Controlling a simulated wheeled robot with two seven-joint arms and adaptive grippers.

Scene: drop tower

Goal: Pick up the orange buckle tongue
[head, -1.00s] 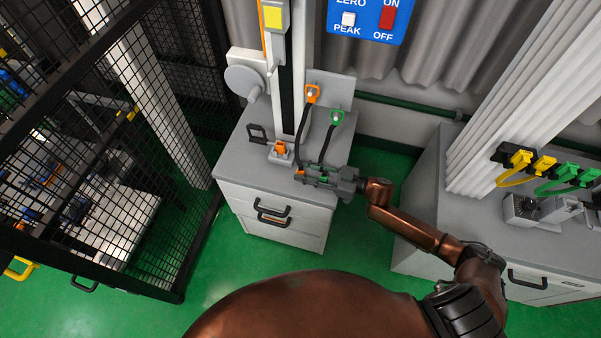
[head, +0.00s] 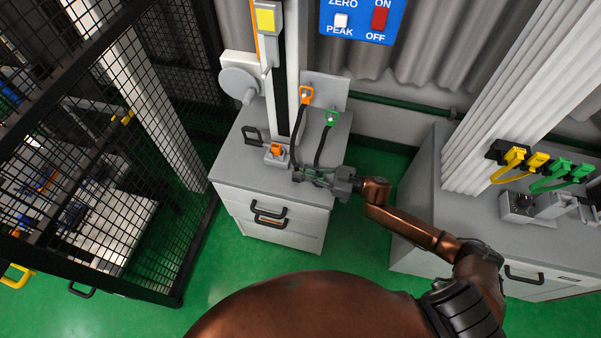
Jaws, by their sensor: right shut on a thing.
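My right gripper (head: 301,176) is low over the front right of the grey cabinet top, its fingers pointing left. It is shut at the lower end of the dark strap hanging from the orange anchor (head: 305,95). The orange buckle tongue at that end is almost wholly hidden by the fingers. A second dark strap hangs from the green anchor (head: 331,118) and ends behind the gripper, with a little green among the fingers. An orange-topped buckle socket (head: 276,150) stands on the cabinet, left of the gripper and apart from it. My left gripper is out of view.
The grey drawer cabinet (head: 262,180) stands under the white tower column. A black handle-like loop (head: 251,134) is at its left. A black mesh cage (head: 110,150) fills the left. Another bench with yellow and green plugs (head: 515,157) is at right. Green floor lies between.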

